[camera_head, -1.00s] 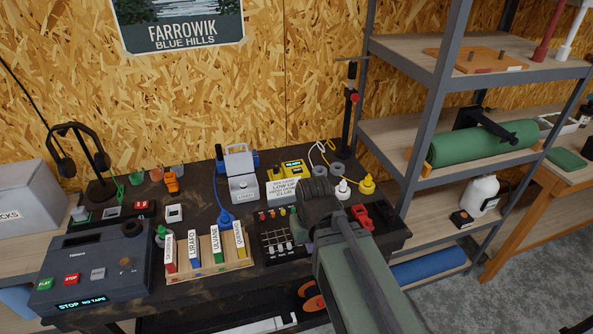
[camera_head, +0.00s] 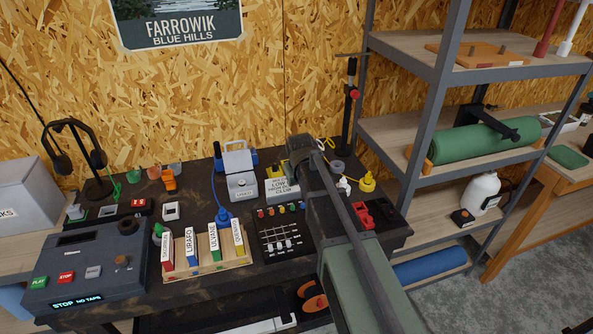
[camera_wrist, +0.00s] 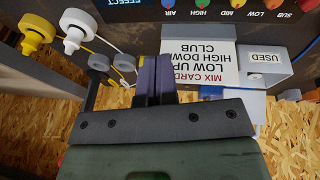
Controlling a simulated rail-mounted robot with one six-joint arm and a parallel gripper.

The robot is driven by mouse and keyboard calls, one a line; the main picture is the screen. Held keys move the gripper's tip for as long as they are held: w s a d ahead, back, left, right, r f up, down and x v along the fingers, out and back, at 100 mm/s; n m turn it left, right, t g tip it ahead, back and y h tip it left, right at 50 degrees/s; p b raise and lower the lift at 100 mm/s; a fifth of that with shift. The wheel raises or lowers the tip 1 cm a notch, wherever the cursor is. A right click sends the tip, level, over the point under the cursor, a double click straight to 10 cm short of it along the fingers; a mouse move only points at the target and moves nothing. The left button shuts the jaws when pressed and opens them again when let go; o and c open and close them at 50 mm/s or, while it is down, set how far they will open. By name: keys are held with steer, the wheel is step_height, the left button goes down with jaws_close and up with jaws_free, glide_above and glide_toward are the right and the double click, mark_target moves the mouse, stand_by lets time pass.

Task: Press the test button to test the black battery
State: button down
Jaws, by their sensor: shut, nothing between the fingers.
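The yellow device (camera_head: 286,167) stands at the back of the bench, mostly hidden behind my arm in the head view. Its display and any test button are out of sight now. I cannot make out the black battery in either view. My gripper shows in the wrist view (camera_wrist: 155,62) with its two dark purple fingers side by side, shut and empty. They are beside the white mix card (camera_wrist: 200,62). In the head view the fingers are hidden by my wrist. I cannot tell whether they touch anything.
A grey box marked USED (camera_head: 242,187) stands left of the card. A small slider mixer (camera_head: 280,238) and a rack of labelled cassettes (camera_head: 207,262) are nearer the front.

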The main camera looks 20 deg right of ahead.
steer(key=w+d+r+n+t, duration=0.1)
steer(key=w+r+n+t, duration=0.1)
steer(key=w, duration=0.7)
steer(key=w+d+r+n+t+h, duration=0.1)
steer(key=w+r+n+t, duration=0.1)
steer(key=w, duration=0.7)
steer(key=shift+w+d+n+t, duration=0.2)
steer(key=shift+d+n+t, duration=0.1)
steer(key=shift+t, duration=0.4)
steer(key=shift+f, duration=0.1)
step_height(320, 180, down, 9)
steer(key=b, duration=0.9)
steer(key=shift+f+b, duration=0.3)
steer(key=shift+b, duration=0.2)
